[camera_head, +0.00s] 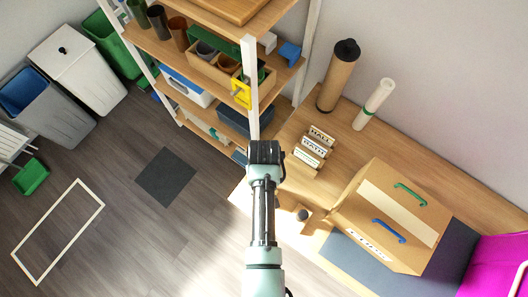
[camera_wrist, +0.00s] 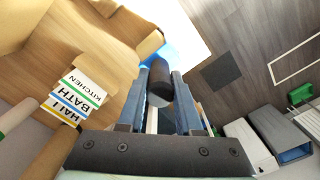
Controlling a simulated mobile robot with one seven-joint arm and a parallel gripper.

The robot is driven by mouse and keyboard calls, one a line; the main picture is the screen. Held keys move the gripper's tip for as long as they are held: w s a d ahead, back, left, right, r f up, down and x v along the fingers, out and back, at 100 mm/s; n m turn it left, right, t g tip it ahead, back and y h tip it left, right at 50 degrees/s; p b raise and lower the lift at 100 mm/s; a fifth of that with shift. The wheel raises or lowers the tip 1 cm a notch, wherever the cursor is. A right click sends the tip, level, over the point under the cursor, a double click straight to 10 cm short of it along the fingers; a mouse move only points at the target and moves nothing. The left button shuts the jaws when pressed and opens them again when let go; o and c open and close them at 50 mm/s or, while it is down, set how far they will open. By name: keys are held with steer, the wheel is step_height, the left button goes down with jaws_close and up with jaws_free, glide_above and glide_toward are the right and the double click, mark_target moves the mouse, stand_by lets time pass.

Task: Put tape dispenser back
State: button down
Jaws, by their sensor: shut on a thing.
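My gripper (camera_head: 265,152) is over the gap between the shelf unit and the table in the head view. In the wrist view my gripper (camera_wrist: 168,92) is shut on a dark, rounded thing (camera_wrist: 158,80) with a cylindrical end. This may be the tape dispenser, but most of it is hidden and I cannot tell its full shape. In the head view the arm's end hides it. On the shelf unit a yellow tool-like thing (camera_head: 241,93) is at the front of a wooden bin, and a blue thing (camera_head: 290,53) sits at a shelf's right end.
The shelf unit (camera_head: 250,60) has white posts and holds bins and cups. The table (camera_head: 345,125) carries label blocks (camera_head: 313,148), brown and white rolls, and a cardboard box (camera_head: 390,220). A small brown thing (camera_head: 304,215) is near its edge. Bins stand left; open floor lies between.

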steer(key=shift+w, duration=0.1)
steer(key=shift+f, duration=0.1)
steer(key=c, duration=0.6)
jaws_free()
